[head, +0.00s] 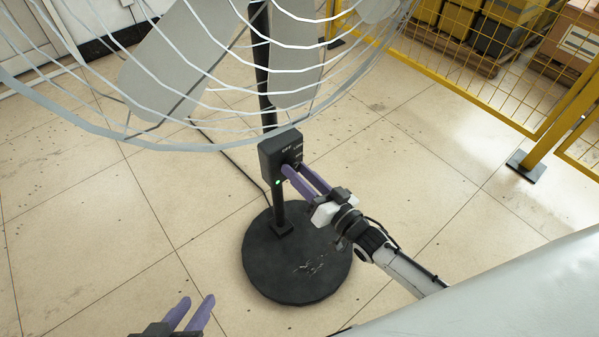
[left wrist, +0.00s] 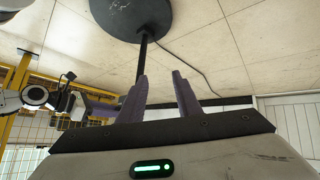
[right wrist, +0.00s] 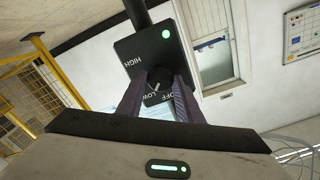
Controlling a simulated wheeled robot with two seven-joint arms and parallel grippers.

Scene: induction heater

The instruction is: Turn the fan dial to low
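The black fan control box (head: 270,155) sits on the fan's pole, with a green light on its face. In the right wrist view the box (right wrist: 138,50) shows HIGH, LOW and OFF around a round dial (right wrist: 158,87) with a pale pointer mark. Which label the mark points at is too small to tell. My right gripper (head: 294,167) is at the box face, its purple fingers on either side of the dial in the right wrist view (right wrist: 160,80). Whether they press on it is unclear. My left gripper (head: 198,300) is open and empty, low and away from the fan.
The fan's wire cage (head: 180,147) spreads above the box. Its round black base (head: 297,270) stands on the tiled floor, with a cable behind. A yellow mesh fence (head: 470,70) is at the back right. A pale surface (head: 500,295) fills the lower right.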

